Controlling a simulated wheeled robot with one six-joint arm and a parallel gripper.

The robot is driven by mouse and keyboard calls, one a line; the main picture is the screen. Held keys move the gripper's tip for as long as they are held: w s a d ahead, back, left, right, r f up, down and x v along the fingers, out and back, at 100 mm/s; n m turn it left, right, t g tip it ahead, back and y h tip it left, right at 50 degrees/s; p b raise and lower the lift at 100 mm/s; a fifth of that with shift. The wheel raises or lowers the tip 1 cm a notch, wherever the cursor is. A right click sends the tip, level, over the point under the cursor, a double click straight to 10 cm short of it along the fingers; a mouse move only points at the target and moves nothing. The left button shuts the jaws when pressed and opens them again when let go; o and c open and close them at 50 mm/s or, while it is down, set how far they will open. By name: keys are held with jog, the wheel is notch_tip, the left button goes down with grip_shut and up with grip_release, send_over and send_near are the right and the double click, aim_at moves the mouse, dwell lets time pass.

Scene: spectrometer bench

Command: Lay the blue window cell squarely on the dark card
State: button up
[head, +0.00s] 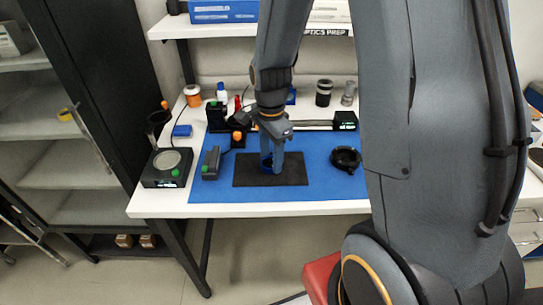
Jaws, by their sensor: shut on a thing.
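The dark card (246,177) lies flat on the blue mat near the front of the bench. My gripper (271,165) points down over the middle of the card, shut on the blue window cell (265,161). Only a small blue part of the cell shows between and beside the fingers. The rest of it is hidden by the gripper. I cannot tell whether the cell touches the card or is held just above it, nor how squarely it sits.
A black ring-shaped part (345,158) stands right of the card. A dark upright block (211,162) is to its left, and a balance-like device (168,168) is farther left. A rail (315,126), bottles and jars line the back. Bare blue mat (260,195) borders the card.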

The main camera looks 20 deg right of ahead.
aim_at(271, 162)
jog(key=shift+f, duration=0.1)
jog(key=o, duration=1.1)
notch_tip(271, 162, up, 12)
jog(key=b, duration=0.3)
jog(key=s+f+n, duration=0.2)
jog(key=s+n, duration=0.1)
jog(key=n, duration=0.2)
jog(key=s+f+n+t, duration=0.1)
jog(key=s+f+n, duration=0.1)
jog(key=n, duration=0.3)
jog(key=s+f+n, duration=0.2)
jog(key=s+n, duration=0.2)
jog(key=n, duration=0.1)
jog(key=shift+s+a+f+n+t, duration=0.2)
jog(key=shift+s+n+t, duration=0.05)
jog(key=shift+n+t, duration=0.05)
jog(key=shift+f+b, duration=0.3)
jog(key=shift+f, duration=0.1)
